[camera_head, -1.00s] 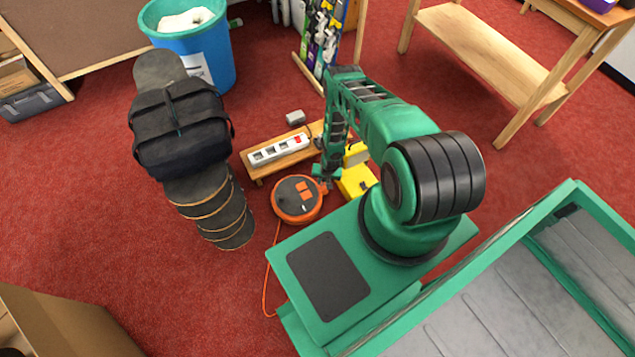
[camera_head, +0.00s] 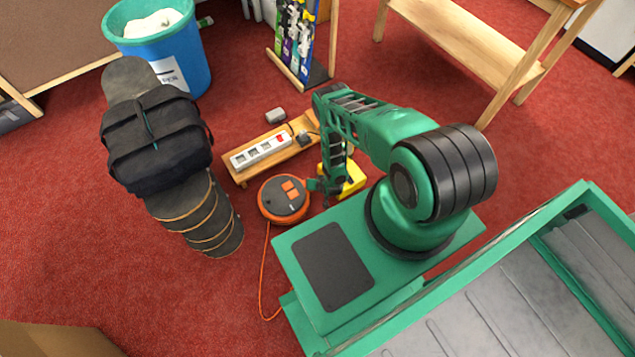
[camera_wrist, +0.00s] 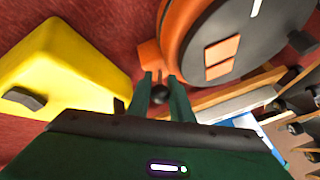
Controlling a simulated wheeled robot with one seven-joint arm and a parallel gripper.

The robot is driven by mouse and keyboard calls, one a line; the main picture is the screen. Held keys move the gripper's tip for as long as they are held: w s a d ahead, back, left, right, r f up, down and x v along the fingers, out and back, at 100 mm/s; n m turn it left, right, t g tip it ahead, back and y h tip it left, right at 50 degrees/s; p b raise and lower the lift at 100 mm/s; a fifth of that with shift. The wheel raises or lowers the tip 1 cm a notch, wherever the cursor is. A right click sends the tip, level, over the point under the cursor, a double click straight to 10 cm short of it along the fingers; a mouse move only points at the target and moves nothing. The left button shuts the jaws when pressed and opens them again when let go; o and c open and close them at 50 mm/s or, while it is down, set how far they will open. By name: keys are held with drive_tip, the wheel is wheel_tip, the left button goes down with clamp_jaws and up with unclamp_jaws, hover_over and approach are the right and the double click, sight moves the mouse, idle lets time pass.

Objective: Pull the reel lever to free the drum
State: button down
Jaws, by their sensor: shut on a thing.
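The orange cable reel (camera_head: 284,199) with a dark round face lies on the red carpet at the centre of the head view. In the wrist view the reel (camera_wrist: 178,35) fills the upper right. My gripper (camera_wrist: 161,88) is shut on this lever, with one green finger on each side of the knob. In the head view my gripper (camera_head: 322,187) is at the reel's right edge, and the lever is too small to make out there.
A yellow box (camera_head: 352,180) lies close to the right of my gripper. A wooden board with a white power strip (camera_head: 262,152) lies behind the reel. An orange cable (camera_head: 263,275) runs forward. Stacked skateboards with a black bag (camera_head: 157,140) stand left.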

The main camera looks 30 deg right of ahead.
drive_tip(key=shift+s, duration=0.1)
idle(0.3)
drive_tip(key=c, duration=1.6)
unclamp_jaws()
drive_tip(key=v, duration=1)
drive_tip(key=shift+s+r, duration=0.1)
drive_tip(key=shift+r, duration=0.15)
drive_tip(key=shift+c, duration=0.4)
